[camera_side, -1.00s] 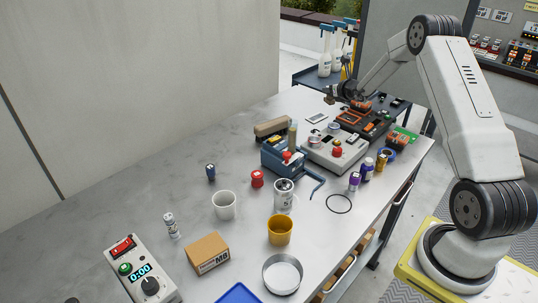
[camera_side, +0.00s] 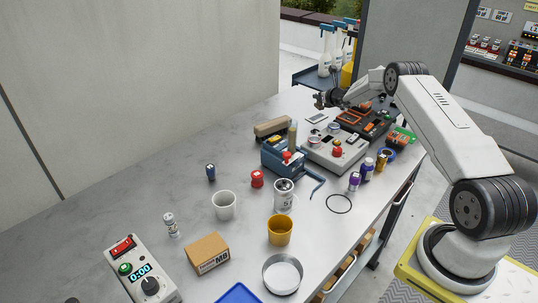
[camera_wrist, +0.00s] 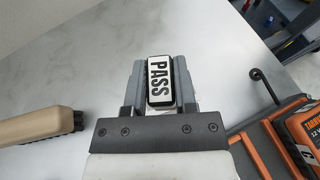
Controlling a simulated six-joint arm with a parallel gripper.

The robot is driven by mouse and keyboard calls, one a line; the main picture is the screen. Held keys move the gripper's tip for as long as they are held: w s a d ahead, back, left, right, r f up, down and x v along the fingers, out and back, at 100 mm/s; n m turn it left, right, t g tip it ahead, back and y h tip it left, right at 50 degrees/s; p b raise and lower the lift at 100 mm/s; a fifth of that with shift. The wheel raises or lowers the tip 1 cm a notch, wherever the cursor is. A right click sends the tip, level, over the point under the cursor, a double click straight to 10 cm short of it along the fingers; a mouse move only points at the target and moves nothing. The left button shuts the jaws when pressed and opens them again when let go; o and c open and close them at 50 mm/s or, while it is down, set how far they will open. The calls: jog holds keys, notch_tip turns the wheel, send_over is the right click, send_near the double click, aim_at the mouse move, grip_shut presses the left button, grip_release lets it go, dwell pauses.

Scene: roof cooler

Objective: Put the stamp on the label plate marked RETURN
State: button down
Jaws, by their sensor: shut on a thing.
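My gripper (camera_side: 320,101) is over the far end of the table in the side view. In the wrist view, its jaws (camera_wrist: 157,82) are shut on a dark-edged block with a white face reading PASS, which looks like the stamp (camera_wrist: 159,80). In the side view the held block is too small to make out. A small pale plate (camera_side: 317,118) lies on the table near my gripper, but its marking cannot be read. No plate marked RETURN can be read in either view.
A tan brush (camera_wrist: 38,126) lies left of my gripper in the wrist view. An orange-and-black battery (camera_wrist: 304,127) and orange-edged tray (camera_wrist: 266,152) are at right. A grey box with a red button (camera_side: 337,150) and a blue vise (camera_side: 285,159) stand nearer the camera. The table's left side (camera_side: 150,180) is mostly clear.

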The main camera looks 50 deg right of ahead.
aim_at(319, 104)
jog(key=shift+w+d+f, duration=0.15)
jog(key=shift+w+f, duration=0.1)
jog(key=shift+f, duration=0.1)
jog(key=shift+w+d+f, duration=0.15)
jog(key=shift+w+f, duration=0.1)
jog(key=shift+f, duration=1.6)
jog(key=shift+f, duration=0.1)
jog(key=shift+c, duration=2)
grip_release()
jog(key=shift+s+r, duration=0.15)
jog(key=shift+r, duration=0.05)
jog(key=v, duration=1.1)
jog(key=shift+s+a, duration=0.2)
jog(key=shift+s, duration=0.1)
